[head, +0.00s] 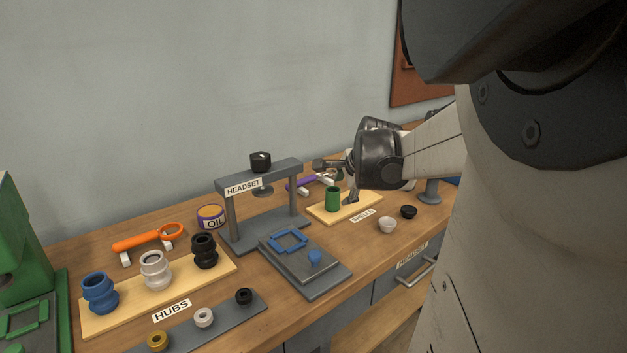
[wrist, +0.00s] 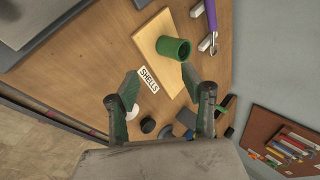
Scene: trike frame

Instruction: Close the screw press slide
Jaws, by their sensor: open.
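The grey screw press (head: 229,208) labelled HEADSET stands on the bench in the head view, with a black knob (head: 261,162) on its top beam. Its slide (head: 318,282) sticks out toward the front of the bench and bears a blue rectangular outline (head: 289,240) and a blue knob (head: 315,256). My gripper (wrist: 160,84) is open and empty in the wrist view, its two fingers apart. In the head view it is above the SHELLS board, right of the press and away from the slide. A grey plate edge shows at the wrist view's top left corner.
The HUBS board (head: 216,279), oil tin (head: 211,217) and orange tool (head: 143,240) are on the left.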

